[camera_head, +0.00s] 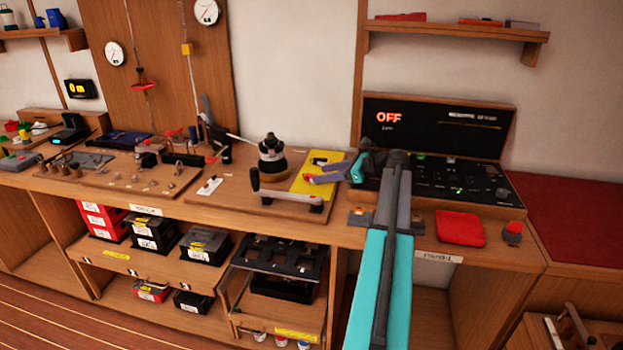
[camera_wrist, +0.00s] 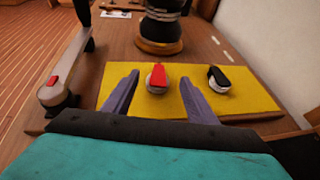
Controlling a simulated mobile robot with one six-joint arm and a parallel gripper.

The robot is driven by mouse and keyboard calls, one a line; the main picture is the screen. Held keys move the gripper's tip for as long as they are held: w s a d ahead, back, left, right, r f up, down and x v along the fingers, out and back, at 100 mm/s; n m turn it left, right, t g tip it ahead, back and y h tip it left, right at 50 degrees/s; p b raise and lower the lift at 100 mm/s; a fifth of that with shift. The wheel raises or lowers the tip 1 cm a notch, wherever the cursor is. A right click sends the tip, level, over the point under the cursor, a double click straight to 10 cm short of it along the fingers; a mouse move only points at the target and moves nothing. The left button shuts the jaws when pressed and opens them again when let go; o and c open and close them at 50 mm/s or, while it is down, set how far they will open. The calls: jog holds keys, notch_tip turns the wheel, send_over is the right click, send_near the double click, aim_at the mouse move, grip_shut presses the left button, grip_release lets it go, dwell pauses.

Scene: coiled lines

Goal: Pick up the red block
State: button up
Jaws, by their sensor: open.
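In the wrist view, a small red block (camera_wrist: 158,76), shaped like a lever or knob handle, sits on a round pale base on a yellow plate (camera_wrist: 115,78). My gripper (camera_wrist: 159,82) is open, with one grey finger on each side of the red block and visible gaps between. I cannot tell whether the fingertips are low enough to be level with it. In the head view, my gripper (camera_head: 328,171) is over the yellow plate (camera_head: 304,186), and the red block is mostly hidden there.
A similar black-handled knob (camera_wrist: 218,76) sits just right of my right finger. A dark round device (camera_wrist: 162,25) stands behind the plate. A pale bar with a red button (camera_wrist: 53,82) lies left. A control panel (camera_head: 455,180) and red pad (camera_head: 460,228) are to the right.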

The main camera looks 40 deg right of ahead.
aim_at(311, 175)
jog(key=shift+w, duration=0.1)
jog(key=shift+p+x, duration=0.35)
jog(key=shift+x, duration=2.15)
jog(key=shift+a, duration=0.15)
jog(key=c, duration=1.2)
jog(key=shift+o, duration=0.2)
jog(key=shift+r, duration=0.1)
notch_tip(311, 175, up, 10)
jog(key=shift+b, duration=0.3)
